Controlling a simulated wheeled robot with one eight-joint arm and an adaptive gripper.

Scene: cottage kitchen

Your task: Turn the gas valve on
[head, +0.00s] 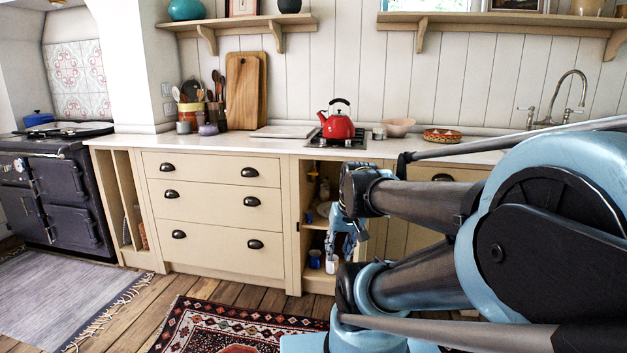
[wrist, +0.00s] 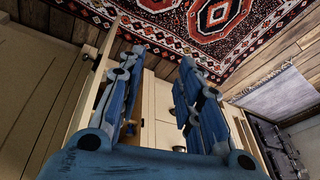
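My gripper (head: 343,238) is in front of the cupboard opening, pointing down. In the wrist view my gripper (wrist: 160,62) has its two blue fingers spread apart, with nothing held between them. Small, dim items show inside the cupboard, too small to tell apart.
A blue mug (head: 314,259) and a white bottle (head: 332,265) stand low in the cupboard. A red kettle (head: 337,126) sits on the hob. Drawers (head: 213,207) are to the left. A patterned rug (head: 235,330) lies on the open floor in front.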

